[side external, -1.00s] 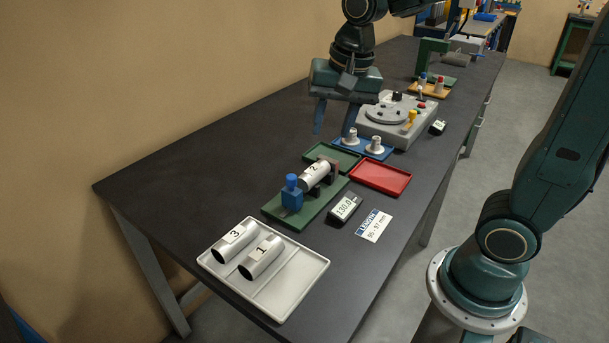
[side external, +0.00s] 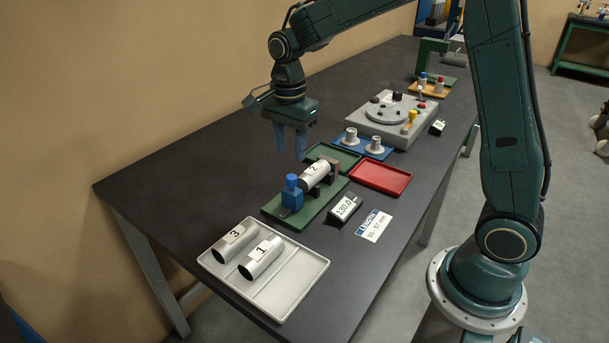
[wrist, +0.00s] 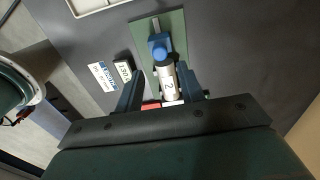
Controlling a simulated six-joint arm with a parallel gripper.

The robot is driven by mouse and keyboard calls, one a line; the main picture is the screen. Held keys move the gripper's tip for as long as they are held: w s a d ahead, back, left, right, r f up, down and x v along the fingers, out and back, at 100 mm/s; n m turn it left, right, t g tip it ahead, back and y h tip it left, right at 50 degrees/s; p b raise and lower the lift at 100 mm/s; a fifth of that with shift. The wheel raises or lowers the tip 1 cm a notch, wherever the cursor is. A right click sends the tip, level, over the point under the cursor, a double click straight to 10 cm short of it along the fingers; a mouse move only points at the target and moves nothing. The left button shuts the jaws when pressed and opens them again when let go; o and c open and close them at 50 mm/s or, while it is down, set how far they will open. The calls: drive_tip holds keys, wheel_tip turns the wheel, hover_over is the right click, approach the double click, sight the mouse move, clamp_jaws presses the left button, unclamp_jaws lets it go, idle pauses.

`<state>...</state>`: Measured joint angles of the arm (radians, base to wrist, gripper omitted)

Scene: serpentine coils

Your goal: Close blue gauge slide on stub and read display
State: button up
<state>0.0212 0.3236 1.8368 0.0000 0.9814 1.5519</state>
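The blue gauge slide (side external: 292,192) stands at the near end of the green gauge base (side external: 272,209). Stub 2 (side external: 314,174), a silver cylinder, lies on the base between the slide and a dark end stop (side external: 331,166). Whether the slide touches the stub I cannot tell. The display (side external: 345,208) beside the base reads 130.0. My gripper (side external: 290,156) is open and empty, above and behind the gauge. In the wrist view the blue slide (wrist: 159,47) and stub 2 (wrist: 168,82) show ahead of and between the open fingers (wrist: 160,88).
A white tray (side external: 309,280) holds stubs 3 (side external: 232,242) and 1 (side external: 261,257). A length card (side external: 374,225) reads 55 - 57 mm. A red tray (side external: 381,178), a green tray (side external: 346,157) and a grey fixture (side external: 365,121) stand beyond the gauge. The table's left side is clear.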

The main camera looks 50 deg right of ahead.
sight(291, 176)
drive_tip(key=shift+f, duration=0.15)
drive_tip(key=shift+f, duration=4.35)
clamp_jaws()
